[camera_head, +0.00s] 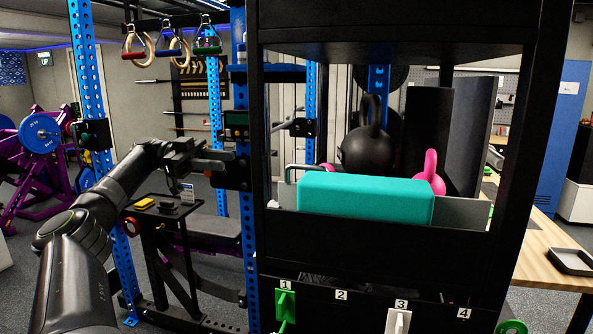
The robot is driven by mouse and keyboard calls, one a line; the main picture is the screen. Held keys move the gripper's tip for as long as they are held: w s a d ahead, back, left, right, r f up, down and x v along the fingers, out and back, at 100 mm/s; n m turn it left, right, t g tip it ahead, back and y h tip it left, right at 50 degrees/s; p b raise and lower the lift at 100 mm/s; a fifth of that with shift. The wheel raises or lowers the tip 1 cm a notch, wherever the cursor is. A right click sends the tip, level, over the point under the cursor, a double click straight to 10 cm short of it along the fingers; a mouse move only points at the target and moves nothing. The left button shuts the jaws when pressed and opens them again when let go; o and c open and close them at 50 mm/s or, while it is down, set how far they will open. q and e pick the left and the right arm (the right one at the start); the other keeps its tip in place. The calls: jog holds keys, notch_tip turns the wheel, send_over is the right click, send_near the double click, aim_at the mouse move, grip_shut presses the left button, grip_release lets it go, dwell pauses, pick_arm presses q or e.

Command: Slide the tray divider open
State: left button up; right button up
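A grey panel (460,212), which looks like the tray divider, stands upright in the opening of the black cabinet. A teal block (365,198) hides its middle. A metal loop handle (303,170) shows at its left end, behind the block. My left gripper (238,170) is outside the cabinet, left of its front post and apart from the handle. It points right, its fingers look spread, and nothing shows between them. My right gripper is not in view.
The black cabinet post (257,120) stands between my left gripper and the opening. A black kettlebell (367,148), a pink kettlebell (430,172) and dark rollers (425,125) are behind the block. A wooden table (535,250) is right.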

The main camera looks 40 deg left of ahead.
aim_at(290, 167)
pick_arm(q)
jog(key=p+x, duration=0.3)
jog(key=x, duration=1.2)
jog(key=shift+w+d, duration=0.1)
jog(key=shift+d, duration=0.25)
jog(key=shift+w+d+f, duration=0.1)
jog(key=shift+w+d, duration=0.15)
jog(key=shift+d, duration=0.1)
grip_shut()
